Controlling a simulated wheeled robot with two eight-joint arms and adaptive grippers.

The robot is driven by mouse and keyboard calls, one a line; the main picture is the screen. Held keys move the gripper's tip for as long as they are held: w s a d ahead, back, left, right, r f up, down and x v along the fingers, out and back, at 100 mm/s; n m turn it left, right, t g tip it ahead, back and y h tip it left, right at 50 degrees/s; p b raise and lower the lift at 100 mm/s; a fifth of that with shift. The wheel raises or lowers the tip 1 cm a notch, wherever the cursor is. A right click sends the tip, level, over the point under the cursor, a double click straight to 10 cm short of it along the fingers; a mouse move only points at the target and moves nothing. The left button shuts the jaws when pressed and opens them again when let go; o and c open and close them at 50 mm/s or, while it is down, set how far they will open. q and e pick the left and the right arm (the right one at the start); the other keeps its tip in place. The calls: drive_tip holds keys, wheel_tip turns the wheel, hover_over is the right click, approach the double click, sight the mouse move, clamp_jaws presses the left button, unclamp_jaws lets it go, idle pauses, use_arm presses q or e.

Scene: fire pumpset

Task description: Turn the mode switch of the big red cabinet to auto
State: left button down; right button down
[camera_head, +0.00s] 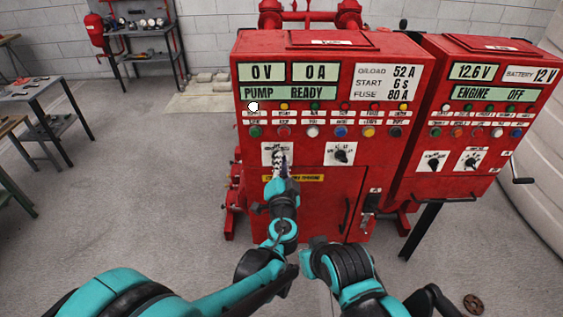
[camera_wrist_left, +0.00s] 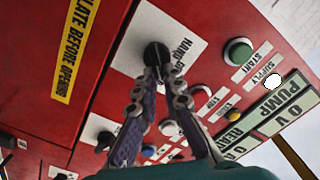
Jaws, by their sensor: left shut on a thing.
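The big red cabinet (camera_head: 330,130) stands ahead, its panel reading PUMP READY. Its mode switch is a black knob (camera_wrist_left: 156,55) on a white plate (camera_wrist_left: 185,22), where part of the word HAND shows in the left wrist view. The knob's pointing direction and the auto mark are hidden or too small to tell. My right gripper is not in view; only parts of my right arm show.
A second rotary switch (camera_head: 343,154) sits just right of the mode switch. Rows of coloured buttons (camera_head: 312,131) lie above. A smaller red cabinet (camera_head: 470,110) stands to the right. Workbenches (camera_head: 40,95) are far left, with open floor (camera_head: 130,190) between.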

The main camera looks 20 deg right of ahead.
use_arm(q)
drive_tip(key=c, duration=1.6)
unclamp_jaws()
drive_tip(key=shift+c, duration=0.2)
wheel_tip(320, 180, up, 10)
